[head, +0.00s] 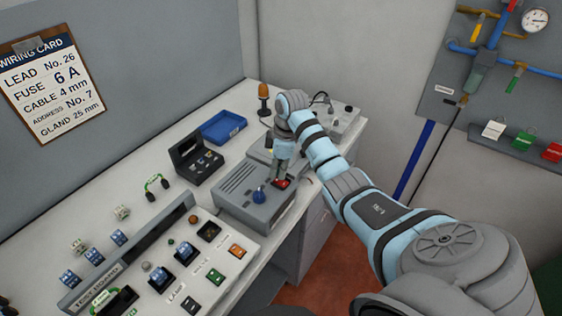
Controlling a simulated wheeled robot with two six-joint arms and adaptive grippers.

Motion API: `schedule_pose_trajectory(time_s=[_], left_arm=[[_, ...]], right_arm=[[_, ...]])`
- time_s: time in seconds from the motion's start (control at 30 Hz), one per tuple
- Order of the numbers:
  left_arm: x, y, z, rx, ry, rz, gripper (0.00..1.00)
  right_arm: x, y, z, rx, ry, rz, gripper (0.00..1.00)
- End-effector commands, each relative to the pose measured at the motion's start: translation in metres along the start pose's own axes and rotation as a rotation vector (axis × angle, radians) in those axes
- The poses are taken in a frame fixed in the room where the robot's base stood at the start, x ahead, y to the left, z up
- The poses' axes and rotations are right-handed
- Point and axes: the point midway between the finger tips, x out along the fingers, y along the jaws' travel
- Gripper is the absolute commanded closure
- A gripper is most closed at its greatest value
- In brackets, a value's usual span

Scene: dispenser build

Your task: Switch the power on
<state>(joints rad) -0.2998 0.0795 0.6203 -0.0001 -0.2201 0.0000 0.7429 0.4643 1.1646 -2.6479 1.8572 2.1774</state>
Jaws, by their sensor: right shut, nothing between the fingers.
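A grey box (232,190) with slots in its top stands on the bench, with a blue knob (259,197) and a red rocker switch (284,184) on its near face. My right gripper (278,179) points down at the switch, shut and empty. Its fingertips are at or just above the switch; I cannot tell if they touch. The fingers hide part of the switch, and its on or off position is not clear. My left gripper is not in view.
A test board (205,268) with switches and sockets lies front left. A black open case (196,160), a blue tray (222,127) and an amber lamp (264,99) stand behind. A grey device (342,120) is at the back right, beyond my right arm.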

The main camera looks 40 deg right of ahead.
Motion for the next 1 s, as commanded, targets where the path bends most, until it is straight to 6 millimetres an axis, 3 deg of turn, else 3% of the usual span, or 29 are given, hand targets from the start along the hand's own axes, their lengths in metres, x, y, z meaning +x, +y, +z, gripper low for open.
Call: schedule_pose_trajectory(time_s=[1.0], left_arm=[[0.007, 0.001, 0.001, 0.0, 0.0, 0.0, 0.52]], right_arm=[[0.015, -0.001, 0.002, 0.0, -0.001, -0.002, 1.0]])
